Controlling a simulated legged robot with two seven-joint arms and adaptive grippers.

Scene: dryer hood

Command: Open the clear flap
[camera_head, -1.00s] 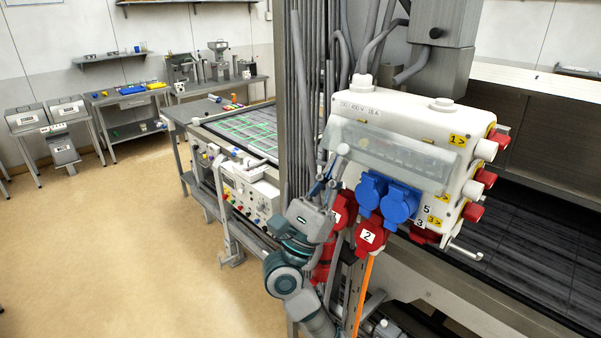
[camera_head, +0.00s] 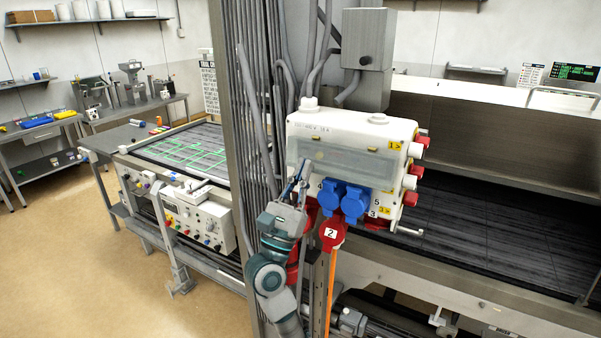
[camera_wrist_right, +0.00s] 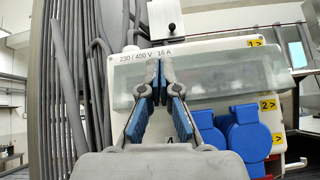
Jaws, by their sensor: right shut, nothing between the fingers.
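The clear flap (camera_head: 355,163) is a wide see-through cover on the front of the white socket box (camera_head: 345,126). It lies across the box above two blue sockets and looks closed; it also shows in the right wrist view (camera_wrist_right: 225,72). My right gripper (camera_head: 304,168) is at the left end of the flap. In the right wrist view its fingertips (camera_wrist_right: 157,66) are together with nothing held, in front of the flap's left part. I cannot tell whether they touch it. My left gripper is not in view.
Blue sockets (camera_head: 355,203) and a red plug marked 2 (camera_head: 332,233) sit below the flap. Red connectors (camera_head: 411,183) stick out on the right side. Grey vertical pipes (camera_head: 262,110) stand close left of the box. Open floor (camera_head: 110,270) lies at the left.

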